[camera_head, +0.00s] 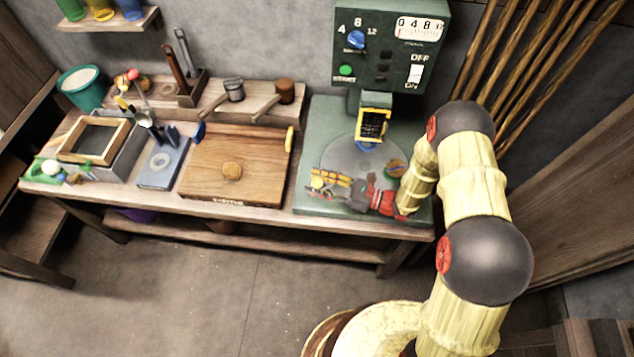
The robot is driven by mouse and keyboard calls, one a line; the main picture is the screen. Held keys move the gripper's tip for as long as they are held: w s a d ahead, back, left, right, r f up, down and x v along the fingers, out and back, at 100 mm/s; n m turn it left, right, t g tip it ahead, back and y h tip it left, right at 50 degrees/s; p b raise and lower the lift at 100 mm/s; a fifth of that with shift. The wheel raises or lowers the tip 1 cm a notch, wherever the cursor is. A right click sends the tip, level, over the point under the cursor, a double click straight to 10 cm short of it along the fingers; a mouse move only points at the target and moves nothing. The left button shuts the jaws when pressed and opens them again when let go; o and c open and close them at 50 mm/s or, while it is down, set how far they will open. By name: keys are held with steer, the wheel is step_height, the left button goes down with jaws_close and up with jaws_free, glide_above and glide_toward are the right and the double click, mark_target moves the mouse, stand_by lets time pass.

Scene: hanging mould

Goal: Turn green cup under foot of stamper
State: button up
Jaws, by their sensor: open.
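The stamper is a dark green machine (345,50) at the right of the bench, with a dial, a counter and a switch. Its yellow-framed foot (373,124) hangs over the back part of a round grey plate (343,157). A blue piece (366,147) shows just below the foot. A small round thing with a brown-orange top and green side (396,168), perhaps the green cup, stands on the right of the plate, close to my wrist. My gripper (319,180) is open over the plate's front left, pointing left, apart from that cup.
A wooden board (215,170) with a round brown piece lies left of the stamper. Further left are a blue block (163,163), a grey box with a wooden frame (95,142) and a teal bucket (82,88). Wooden poles (530,60) lean at right.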

steer(key=c, duration=0.3)
steer(key=c, duration=0.8)
jaws_close()
